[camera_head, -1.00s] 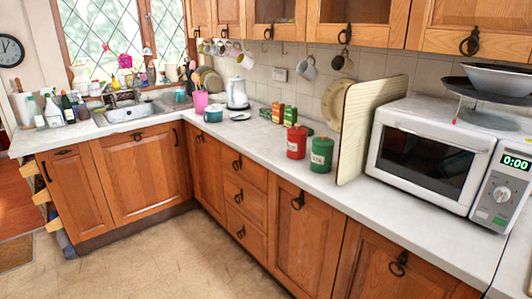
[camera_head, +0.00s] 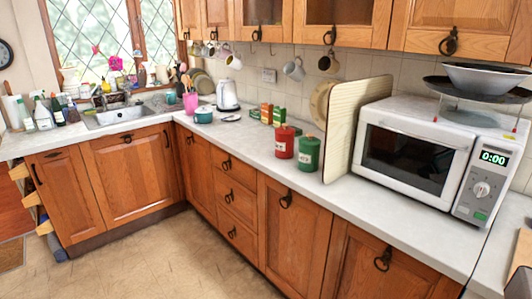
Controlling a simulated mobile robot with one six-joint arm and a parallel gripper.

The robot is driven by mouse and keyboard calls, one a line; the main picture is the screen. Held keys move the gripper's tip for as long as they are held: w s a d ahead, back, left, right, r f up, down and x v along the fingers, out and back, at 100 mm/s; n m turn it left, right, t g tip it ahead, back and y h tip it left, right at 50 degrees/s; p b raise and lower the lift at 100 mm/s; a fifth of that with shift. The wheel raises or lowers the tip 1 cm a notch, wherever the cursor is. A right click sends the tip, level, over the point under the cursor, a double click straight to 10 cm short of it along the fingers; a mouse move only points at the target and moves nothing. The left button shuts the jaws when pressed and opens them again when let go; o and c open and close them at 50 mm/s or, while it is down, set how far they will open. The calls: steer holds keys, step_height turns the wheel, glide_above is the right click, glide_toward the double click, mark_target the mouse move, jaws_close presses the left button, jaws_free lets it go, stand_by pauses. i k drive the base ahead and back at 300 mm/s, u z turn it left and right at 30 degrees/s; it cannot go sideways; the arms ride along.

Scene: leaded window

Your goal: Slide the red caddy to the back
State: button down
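A red caddy (camera_head: 283,142) stands upright on the pale countertop (camera_head: 240,147), towards its front edge. A green caddy (camera_head: 308,154) stands just to its right and slightly nearer, with a narrow gap or contact that I cannot tell apart. Both have lids with a small knob and a pale label. Wall and small green and orange boxes are behind the red caddy. My gripper is not in view.
A ribbed cream board (camera_head: 356,125) leans upright right of the green caddy, beside a white microwave (camera_head: 424,150). Green and orange boxes (camera_head: 267,114) stand behind left. A white kettle (camera_head: 228,95), teal pot (camera_head: 203,116) and pink utensil cup (camera_head: 191,102) are farther left. Counter left of the red caddy is clear.

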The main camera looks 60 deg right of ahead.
mark_target(284, 145)
steer(key=z, duration=0.05)
steer(key=i, duration=1)
steer(key=u, duration=0.15)
steer(key=k, duration=0.9)
steer(key=z, duration=0.2)
steer(key=i, duration=0.65)
steer(key=u, duration=0.05)
